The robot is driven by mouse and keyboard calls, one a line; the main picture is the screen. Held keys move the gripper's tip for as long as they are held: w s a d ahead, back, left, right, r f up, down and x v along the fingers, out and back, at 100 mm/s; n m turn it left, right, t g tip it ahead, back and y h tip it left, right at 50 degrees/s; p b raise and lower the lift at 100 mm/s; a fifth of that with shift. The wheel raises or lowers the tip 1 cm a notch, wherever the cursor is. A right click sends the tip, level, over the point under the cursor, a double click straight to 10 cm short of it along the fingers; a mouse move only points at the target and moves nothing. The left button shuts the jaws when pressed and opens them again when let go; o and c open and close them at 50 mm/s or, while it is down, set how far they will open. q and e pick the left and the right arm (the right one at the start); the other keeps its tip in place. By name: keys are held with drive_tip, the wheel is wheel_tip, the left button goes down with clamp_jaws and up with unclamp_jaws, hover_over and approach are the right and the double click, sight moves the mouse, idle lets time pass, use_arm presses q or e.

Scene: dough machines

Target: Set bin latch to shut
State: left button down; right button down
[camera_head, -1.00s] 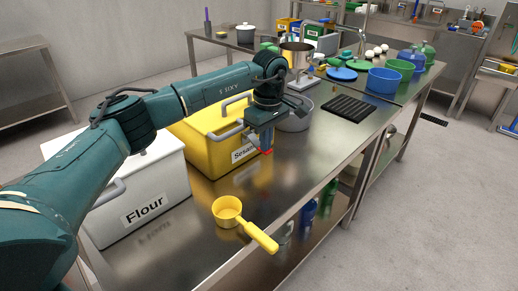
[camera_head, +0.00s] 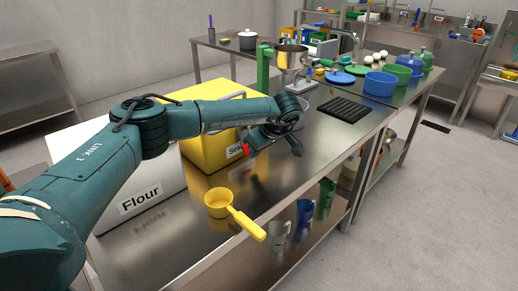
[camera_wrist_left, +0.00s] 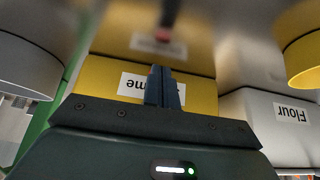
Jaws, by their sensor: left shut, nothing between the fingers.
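The yellow bin (camera_head: 207,152) with a sesame label stands on the steel table, its right front partly behind my left arm. Its label (camera_wrist_left: 137,87) shows close behind the fingers in the left wrist view. My left gripper (camera_head: 247,150) is by the labelled front of this bin; its fingers (camera_wrist_left: 165,87) are shut and empty. I cannot tell whether they touch the bin. The white flour bin (camera_head: 150,215) stands to the left, partly behind my arm; it also shows in the left wrist view (camera_wrist_left: 262,125). My right gripper is not in view.
A yellow measuring scoop (camera_head: 219,203) lies near the table's front edge; its handle reaches over the edge. A metal-bowled machine (camera_head: 291,60), black ribbed mat (camera_head: 347,109) and blue tub (camera_head: 381,83) stand farther back. The table (camera_head: 285,178) right of the gripper is clear.

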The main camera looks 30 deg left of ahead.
use_arm(q)
drive_tip(key=shift+a+f, duration=0.25)
drive_tip(key=shift+f, duration=0.1)
drive_tip(key=shift+w+a+f, duration=0.1)
idle(0.4)
drive_tip(key=shift+r+p, duration=0.6)
drive_tip(key=shift+r, duration=0.25)
